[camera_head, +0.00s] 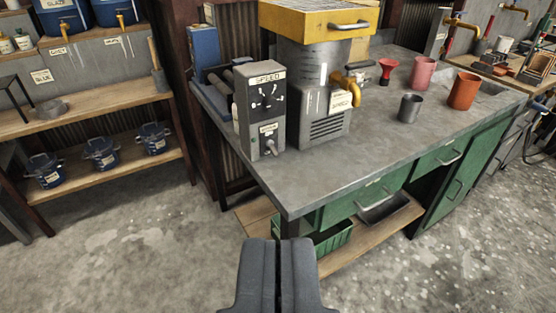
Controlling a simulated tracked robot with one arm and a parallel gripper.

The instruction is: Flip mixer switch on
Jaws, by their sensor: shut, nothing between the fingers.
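The mixer (313,95) stands on the grey workbench, a grey cylinder with a yellow top and a yellow spout. A grey control box (245,118) stands at its left, with a "SPEED" dial on its front. The mixer switch (268,145), a small metal lever, sits low on that front under a small label. Its on or off position is too small to tell. My gripper (278,243) is shut and empty at the bottom middle of the view, in front of the bench's near corner and apart from the switch.
The grey workbench (330,180) has green drawers and a lower shelf with a green crate (335,238). Red and grey cups (410,108) stand right of the mixer. Wooden shelves (90,105) with blue pots stand at the left. The concrete floor at lower left is clear.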

